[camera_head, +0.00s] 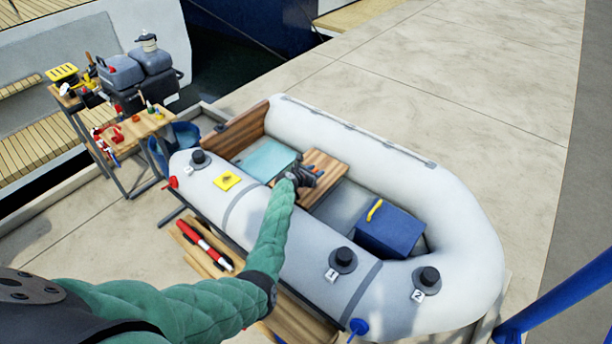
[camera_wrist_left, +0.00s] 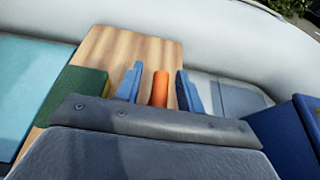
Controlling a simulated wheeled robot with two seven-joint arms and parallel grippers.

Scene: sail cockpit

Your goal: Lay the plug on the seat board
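The wooden seat board (camera_head: 332,168) lies across the grey inflatable boat. It also shows in the left wrist view (camera_wrist_left: 120,45). My left gripper (camera_head: 312,172) is over the seat board. In the left wrist view its two blue fingers (camera_wrist_left: 159,88) stand apart. An orange cylinder (camera_wrist_left: 160,88), which looks like the plug, is upright in the picture between them, with a narrow gap on each side. I cannot tell whether the cylinder's lower end rests on the board; the gripper body hides it. My right gripper is not in view.
A dark blue box (camera_head: 388,232) with a yellow handle stands in the boat, right of the board. Black valves marked 1 (camera_head: 343,257) and 2 (camera_head: 428,278) sit on the near tube. A yellow square (camera_head: 227,180) lies on the tube. A red-and-white pump-like tube (camera_head: 205,245) lies outside on wood.

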